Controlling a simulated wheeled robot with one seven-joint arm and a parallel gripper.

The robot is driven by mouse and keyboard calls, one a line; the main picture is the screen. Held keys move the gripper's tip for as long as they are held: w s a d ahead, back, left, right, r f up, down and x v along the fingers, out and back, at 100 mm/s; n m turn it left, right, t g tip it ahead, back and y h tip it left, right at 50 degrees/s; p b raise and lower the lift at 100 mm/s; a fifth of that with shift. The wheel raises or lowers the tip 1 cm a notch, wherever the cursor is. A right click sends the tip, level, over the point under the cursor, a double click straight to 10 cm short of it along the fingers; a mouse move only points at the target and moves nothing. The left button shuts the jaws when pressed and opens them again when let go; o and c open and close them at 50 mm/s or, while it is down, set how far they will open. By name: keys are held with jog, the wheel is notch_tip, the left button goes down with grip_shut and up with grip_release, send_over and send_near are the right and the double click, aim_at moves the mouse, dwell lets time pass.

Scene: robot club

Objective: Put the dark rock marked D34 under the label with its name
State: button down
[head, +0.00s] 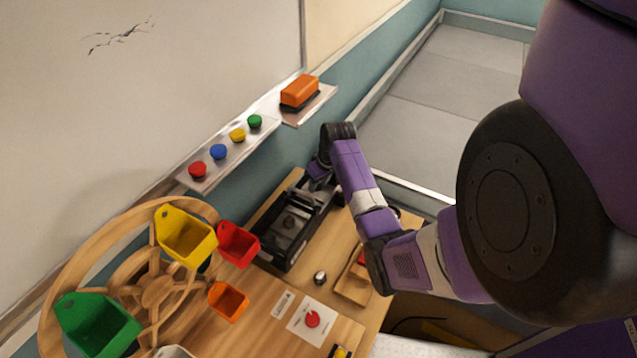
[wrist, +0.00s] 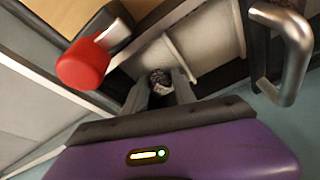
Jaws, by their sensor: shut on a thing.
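My gripper (wrist: 160,88) is shut on a small dark, speckled rock (wrist: 160,77) in the wrist view. The rock's mark is not readable. In the head view my gripper (head: 319,178) is over the far end of a long black tray (head: 272,257) on the table, and the held rock is hidden there. A dark roundish thing (head: 289,222) sits inside the tray, nearer its middle. Pale dividers (wrist: 187,67) cross the space below the rock in the wrist view. I cannot make out a label with D34.
A red knob (wrist: 83,65) and a metal handle (wrist: 287,45) flank my gripper. A wooden wheel (head: 88,232) with coloured bins stands left of the tray. A wooden tray (head: 352,286), a small silver thing (head: 320,278) and a white card (head: 300,335) with a red disc lie on the table.

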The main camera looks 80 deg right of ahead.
jog(key=shift+f, duration=0.1)
jog(key=c, duration=1.3)
grip_release()
jog(key=v, duration=1.2)
